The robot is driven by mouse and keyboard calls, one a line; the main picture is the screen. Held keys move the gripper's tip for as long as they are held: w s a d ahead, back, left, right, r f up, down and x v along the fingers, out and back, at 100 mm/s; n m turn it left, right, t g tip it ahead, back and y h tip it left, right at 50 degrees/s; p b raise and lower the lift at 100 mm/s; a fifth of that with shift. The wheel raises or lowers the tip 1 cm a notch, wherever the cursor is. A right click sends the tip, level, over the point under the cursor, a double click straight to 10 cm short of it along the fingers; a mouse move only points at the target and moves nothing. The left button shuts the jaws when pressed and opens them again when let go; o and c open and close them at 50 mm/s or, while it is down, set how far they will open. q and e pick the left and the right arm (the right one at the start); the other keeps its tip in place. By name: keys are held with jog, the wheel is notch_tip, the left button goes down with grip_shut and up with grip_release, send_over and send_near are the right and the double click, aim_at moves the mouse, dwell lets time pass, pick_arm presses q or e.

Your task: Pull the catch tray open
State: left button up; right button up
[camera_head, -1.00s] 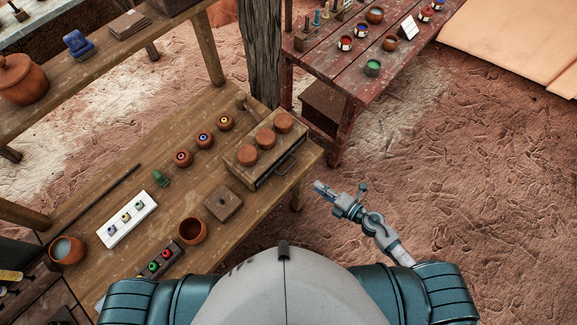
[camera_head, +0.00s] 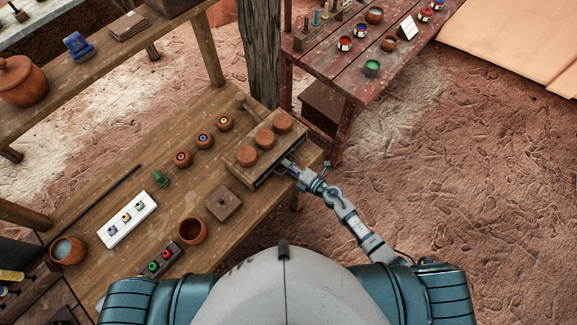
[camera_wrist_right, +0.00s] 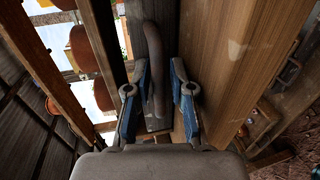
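The catch tray (camera_head: 268,178) is set in the front of a wooden box (camera_head: 243,172) with three clay discs on top, on the workbench. In the head view my right gripper (camera_head: 290,166) is at the tray's front and covers most of its handle. In the right wrist view the curved handle (camera_wrist_right: 151,70) lies between the two blue-padded fingers of the right gripper (camera_wrist_right: 157,103). The fingers stand apart on both sides of it, with gaps showing. The tray appears closed in the box. My left gripper is not in view.
The workbench (camera_head: 100,190) also holds a square wooden lid (camera_head: 223,204), a clay bowl (camera_head: 192,231), a white tray (camera_head: 127,221) and several small pots. A red table (camera_head: 345,75) stands behind. The floor to the right of the bench (camera_head: 430,180) is clear.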

jog(key=shift+d, duration=0.1)
jog(key=shift+d, duration=0.1)
grip_shut()
jog(key=f+v, duration=0.2)
jog(key=v, duration=1)
jog(key=shift+s+f, duration=0.3)
jog(key=shift+f, duration=0.1)
grip_release()
jog(key=shift+w, duration=0.1)
jog(key=shift+w+r, duration=0.1)
